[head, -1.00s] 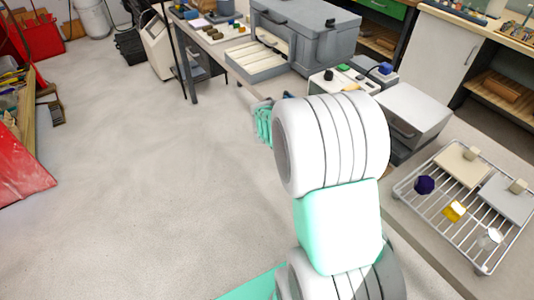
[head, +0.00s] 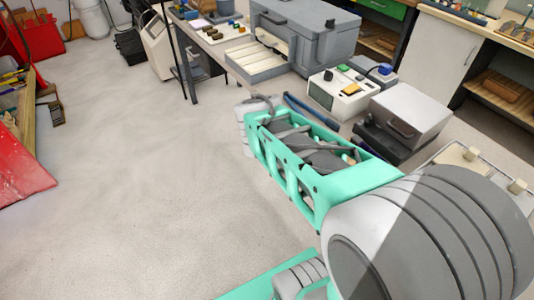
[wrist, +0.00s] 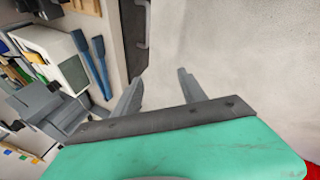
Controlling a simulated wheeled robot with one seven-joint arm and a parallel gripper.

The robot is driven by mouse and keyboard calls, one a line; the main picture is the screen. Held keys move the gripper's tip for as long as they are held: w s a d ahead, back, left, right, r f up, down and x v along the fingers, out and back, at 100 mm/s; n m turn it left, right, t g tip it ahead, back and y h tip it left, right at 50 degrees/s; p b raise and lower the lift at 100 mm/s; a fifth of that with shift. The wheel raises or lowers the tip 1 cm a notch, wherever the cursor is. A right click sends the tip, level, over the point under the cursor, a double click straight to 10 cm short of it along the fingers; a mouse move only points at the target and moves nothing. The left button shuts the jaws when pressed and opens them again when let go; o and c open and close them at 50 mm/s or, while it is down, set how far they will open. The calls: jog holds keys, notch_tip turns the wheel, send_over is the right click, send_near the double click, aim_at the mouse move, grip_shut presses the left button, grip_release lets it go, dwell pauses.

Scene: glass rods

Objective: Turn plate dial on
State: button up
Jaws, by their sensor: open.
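A white box-shaped unit (head: 342,92) with a green button, a dark knob and a tan patch on top stands on the bench in the head view. It may be the plate; no dial on it can be made out clearly. What looks like the same white unit (wrist: 52,55) shows at the left of the wrist view, turned sideways. My gripper (wrist: 160,76) is open, its two grey fingers apart with only pale floor between them. It is clear of the white unit. In the head view my arm hides its fingers.
A grey box with a handle (head: 408,115) stands right of the white unit. Blue long-handled tools (wrist: 92,65) lie beside the unit. A large grey case (head: 300,35) is behind. A wire rack (head: 440,155) is mostly hidden by my arm.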

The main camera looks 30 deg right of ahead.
jog(key=shift+s+a+r+m+y, duration=0.15)
jog(key=shift+s+a+m, duration=0.1)
jog(key=shift+a, duration=0.3)
jog(key=shift+s+a+f+m+y, duration=0.1)
jog(key=shift+s+a+m+y, duration=0.1)
jog(key=shift+a, duration=0.4)
jog(key=shift+s+a+r+m+y, duration=0.15)
jog(key=shift+a+m, duration=0.1)
jog(key=shift+a, duration=0.3)
jog(key=shift+f, duration=0.1)
